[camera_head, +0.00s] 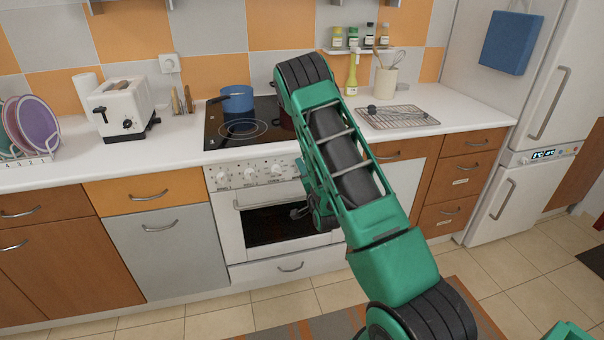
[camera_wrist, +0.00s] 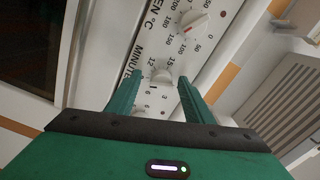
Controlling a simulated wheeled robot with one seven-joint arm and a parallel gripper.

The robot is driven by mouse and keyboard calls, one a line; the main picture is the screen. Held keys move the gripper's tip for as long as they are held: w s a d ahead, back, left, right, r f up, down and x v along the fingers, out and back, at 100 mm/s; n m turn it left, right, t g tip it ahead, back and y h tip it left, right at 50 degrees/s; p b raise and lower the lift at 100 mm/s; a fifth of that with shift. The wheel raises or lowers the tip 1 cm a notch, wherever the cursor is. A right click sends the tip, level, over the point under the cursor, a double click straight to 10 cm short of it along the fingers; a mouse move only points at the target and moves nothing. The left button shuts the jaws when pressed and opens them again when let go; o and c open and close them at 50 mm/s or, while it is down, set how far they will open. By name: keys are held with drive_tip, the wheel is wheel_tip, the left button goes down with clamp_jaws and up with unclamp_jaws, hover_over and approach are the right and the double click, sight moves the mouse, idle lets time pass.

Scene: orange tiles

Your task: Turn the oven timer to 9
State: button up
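The oven (camera_head: 235,217) stands under the counter in the head view, with a row of white knobs on its light front panel (camera_head: 235,180). In the wrist view the timer knob (camera_wrist: 162,76), beside the printed word MINUTE, lies just beyond and between my fingertips. Its exact setting is too small to read. A temperature knob with a red mark (camera_wrist: 192,20) sits above it. My gripper (camera_wrist: 160,78) is open, one green finger either side of the timer knob, with no clear contact. In the head view my arm hides part of the panel's right end.
A black hob (camera_head: 225,135) with a blue pot (camera_head: 237,98) is above the oven. The oven door handle (camera_head: 262,201) runs below the knobs. A toaster (camera_head: 123,107) stands left on the counter, a wire rack (camera_head: 398,117) right.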

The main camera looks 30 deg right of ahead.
drive_tip(key=shift+s+r, duration=0.1)
drive_tip(key=v, duration=1)
drive_tip(key=shift+s, duration=0.25)
drive_tip(key=shift+w, duration=0.1)
drive_tip(key=s+d+r+n+g+y, duration=0.2)
drive_tip(key=s+r+n+g, duration=0.55)
drive_tip(key=s+g, duration=0.45)
drive_tip(key=s+a+r+n+g+y, duration=0.1)
drive_tip(key=s+a+r, duration=0.1)
drive_tip(key=s, duration=0.6)
drive_tip(key=s+a+r+n+g+y, duration=0.1)
drive_tip(key=s+a+r+g, duration=0.1)
drive_tip(key=s, duration=0.6)
drive_tip(key=s+a+r+n+g+y, duration=0.1)
drive_tip(key=s+a+r+g, duration=0.1)
drive_tip(key=s, duration=0.6)
wheel_tip(320, 180, up, 3)
drive_tip(key=shift+s+a+f+n, duration=0.2)
drive_tip(key=shift+s+a+n, duration=0.15)
drive_tip(key=shift+a, duration=0.15)
